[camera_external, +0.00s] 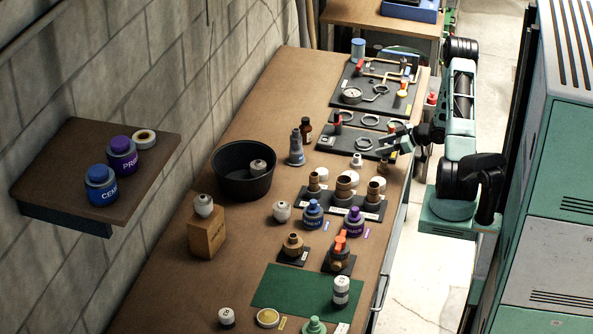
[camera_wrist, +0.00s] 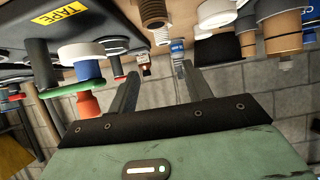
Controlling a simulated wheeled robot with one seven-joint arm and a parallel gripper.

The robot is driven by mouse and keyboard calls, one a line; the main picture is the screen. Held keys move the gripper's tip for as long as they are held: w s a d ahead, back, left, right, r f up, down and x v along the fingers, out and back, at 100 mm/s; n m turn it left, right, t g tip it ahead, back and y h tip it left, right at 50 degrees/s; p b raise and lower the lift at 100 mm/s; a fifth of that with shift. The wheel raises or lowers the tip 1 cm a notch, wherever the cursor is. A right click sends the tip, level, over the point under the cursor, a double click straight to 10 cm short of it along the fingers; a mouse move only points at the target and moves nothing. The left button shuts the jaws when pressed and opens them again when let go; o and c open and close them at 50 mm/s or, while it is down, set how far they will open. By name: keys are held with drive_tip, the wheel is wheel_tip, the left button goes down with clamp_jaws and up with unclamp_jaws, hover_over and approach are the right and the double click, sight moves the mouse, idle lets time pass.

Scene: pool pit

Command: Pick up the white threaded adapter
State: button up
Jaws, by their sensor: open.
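A small white fitting (camera_external: 356,160), which I take for the white threaded adapter, stands on the bench just left of and nearer than my gripper (camera_external: 396,143). The fingers are apart from the adapter.
White discs (camera_external: 322,175) and a black board with brass fittings (camera_external: 331,205) lie close to the adapter. Dark boards with rings (camera_external: 335,143) lie beyond it. Bare bench shows behind the tub.

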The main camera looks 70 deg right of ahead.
sight(358, 155)
drive_tip(key=x, duration=0.3)
drive_tip(key=shift+w, duration=0.15)
drive_tip(key=w+f, duration=0.1)
drive_tip(key=w+a+f+p, duration=0.1)
drive_tip(key=w, duration=0.1)
drive_tip(key=shift+w+f+p, duration=0.25)
drive_tip(key=shift+f+p, duration=0.05)
drive_tip(key=shift+f, duration=0.1)
drive_tip(key=shift+w+d+f, duration=0.1)
drive_tip(key=shift+w+f, duration=0.2)
drive_tip(key=shift+w, duration=0.1)
drive_tip(key=c, duration=1.1)
